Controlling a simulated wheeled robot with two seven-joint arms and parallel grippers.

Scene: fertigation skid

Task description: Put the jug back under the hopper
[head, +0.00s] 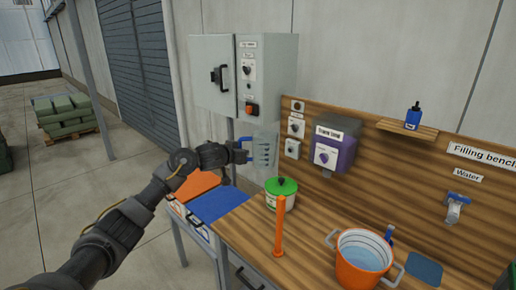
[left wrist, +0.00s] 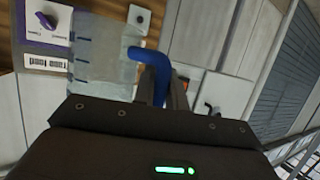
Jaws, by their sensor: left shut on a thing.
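The jug (head: 264,154) is a clear measuring jug with dark marks and a blue handle. My left gripper (head: 240,152) is shut on its handle and holds it in the air, roughly upright, above the back left of the bench. In the left wrist view the jug (left wrist: 98,55) is left of the gripper fingers (left wrist: 165,85), with the blue handle between them. The hopper (head: 333,152), purple with a grey top, is on the wooden back panel right of the jug and apart from it. I cannot tell whether the jug holds anything. My right gripper is not in view.
A green-lidded pot (head: 281,194) and an orange post (head: 279,228) stand on the bench (head: 310,222) below. An orange bucket (head: 362,262) of water is at the front right. A grey cabinet (head: 215,75) hangs behind the jug. Bench space below the hopper looks clear.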

